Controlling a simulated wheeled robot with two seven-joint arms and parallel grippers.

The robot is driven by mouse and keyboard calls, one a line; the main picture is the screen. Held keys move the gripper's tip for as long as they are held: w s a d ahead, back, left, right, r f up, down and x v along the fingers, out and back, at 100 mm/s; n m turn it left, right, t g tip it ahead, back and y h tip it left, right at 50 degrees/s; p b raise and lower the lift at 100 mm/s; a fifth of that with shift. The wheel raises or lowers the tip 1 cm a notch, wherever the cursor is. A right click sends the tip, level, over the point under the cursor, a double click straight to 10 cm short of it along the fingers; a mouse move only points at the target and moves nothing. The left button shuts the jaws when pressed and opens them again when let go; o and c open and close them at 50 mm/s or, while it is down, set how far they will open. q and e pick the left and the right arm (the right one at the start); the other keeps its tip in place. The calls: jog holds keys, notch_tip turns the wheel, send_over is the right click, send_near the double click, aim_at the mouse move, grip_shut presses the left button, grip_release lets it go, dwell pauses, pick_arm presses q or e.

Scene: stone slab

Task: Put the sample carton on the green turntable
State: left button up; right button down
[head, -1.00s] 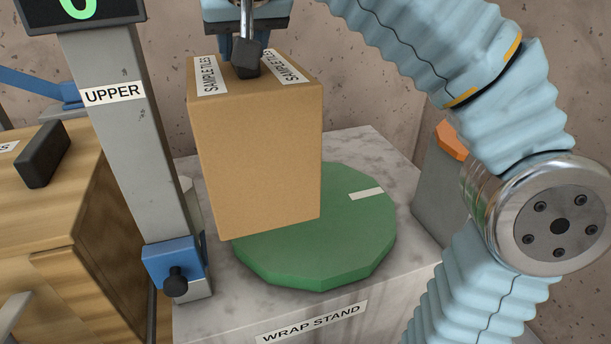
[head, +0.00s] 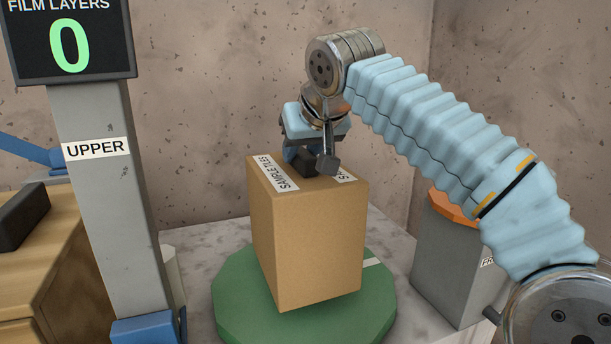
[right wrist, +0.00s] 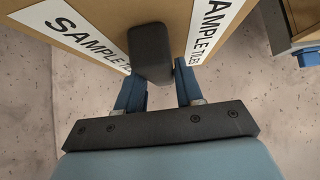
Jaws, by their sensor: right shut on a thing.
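The sample carton (head: 306,240) is a tall brown box with white "SAMPLE TILES" labels on top. My right gripper (head: 310,165) is shut on the dark handle on top of the carton. The right wrist view shows this dark handle (right wrist: 150,52) between the blue fingers (right wrist: 158,88). The green turntable (head: 235,310) lies beneath the carton on the stone stand. The carton hangs over the turntable's middle; its lower edge looks slightly above the surface, but I cannot tell the exact gap. My left gripper does not show.
A grey post (head: 105,210) labelled "UPPER" with a display (head: 70,42) reading 0 stands left of the turntable. A grey box with an orange top (head: 450,205) stands on the right. A wooden cabinet (head: 45,270) is at the far left.

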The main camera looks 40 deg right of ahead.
jog(key=shift+d+f, duration=0.25)
jog(key=shift+f, duration=0.05)
jog(key=shift+d+f+b, duration=0.2)
jog(key=shift+f+b, duration=0.4)
jog(key=shift+f, duration=1.05)
jog(key=c, duration=0.7)
grip_release()
jog(key=shift+f, duration=0.1)
jog(key=p+v, duration=0.2)
jog(key=v, duration=1)
